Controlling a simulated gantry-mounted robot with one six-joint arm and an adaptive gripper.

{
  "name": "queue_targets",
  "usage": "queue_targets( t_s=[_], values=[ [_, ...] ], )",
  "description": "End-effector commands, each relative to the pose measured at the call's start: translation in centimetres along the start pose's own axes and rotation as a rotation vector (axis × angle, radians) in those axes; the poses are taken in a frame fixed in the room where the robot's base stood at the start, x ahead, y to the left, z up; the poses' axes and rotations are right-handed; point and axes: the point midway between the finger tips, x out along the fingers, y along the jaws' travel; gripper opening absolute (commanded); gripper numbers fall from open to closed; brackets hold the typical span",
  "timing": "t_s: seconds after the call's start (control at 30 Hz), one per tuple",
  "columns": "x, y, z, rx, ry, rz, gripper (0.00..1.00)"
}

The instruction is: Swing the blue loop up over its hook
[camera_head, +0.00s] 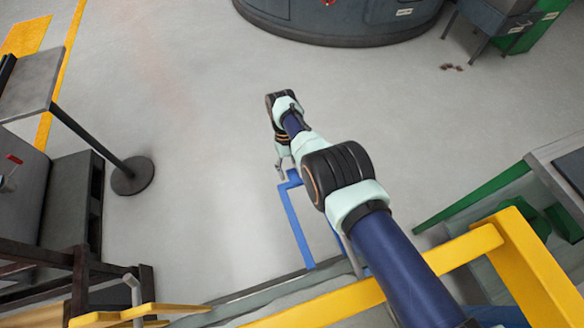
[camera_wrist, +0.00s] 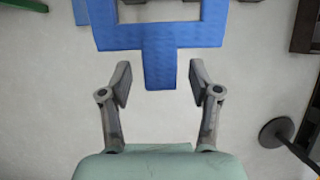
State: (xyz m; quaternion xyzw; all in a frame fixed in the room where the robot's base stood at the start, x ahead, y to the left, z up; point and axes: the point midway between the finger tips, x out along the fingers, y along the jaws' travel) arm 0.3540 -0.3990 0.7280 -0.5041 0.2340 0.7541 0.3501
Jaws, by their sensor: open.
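The blue loop (camera_head: 297,230) is a flat rectangular frame standing out over the floor below my arm in the head view. It has a short tab at its far end, close to my gripper (camera_head: 283,170). In the wrist view the loop's blue bar (camera_wrist: 120,36) crosses the top, and its tab (camera_wrist: 160,65) points down between the fingertips of my gripper (camera_wrist: 158,82). The jaws are open, with a gap on both sides of the tab. Part of the loop is hidden behind my arm. I cannot tell which part is the hook.
Yellow rails (camera_head: 370,292) run along the near side. A grey post with a round base (camera_head: 132,176) stands at left, and a dark round machine (camera_head: 340,22) is at the back. A green frame (camera_head: 475,196) is at right. The middle floor is clear.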

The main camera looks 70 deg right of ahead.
Motion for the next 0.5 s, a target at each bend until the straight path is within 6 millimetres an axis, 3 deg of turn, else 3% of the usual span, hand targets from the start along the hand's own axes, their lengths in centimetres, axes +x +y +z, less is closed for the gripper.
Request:
queue_targets(
  t_s=[0.1,0.43,0.5],
  values=[
    [0.0,0.0,0.0,0.0,0.0,0.0,0.59],
    [-0.04,0.0,0.0,0.0,0.0,0.0,0.04],
    [-0.04,0.0,0.0,0.0,0.0,0.0,0.0]
  ],
)
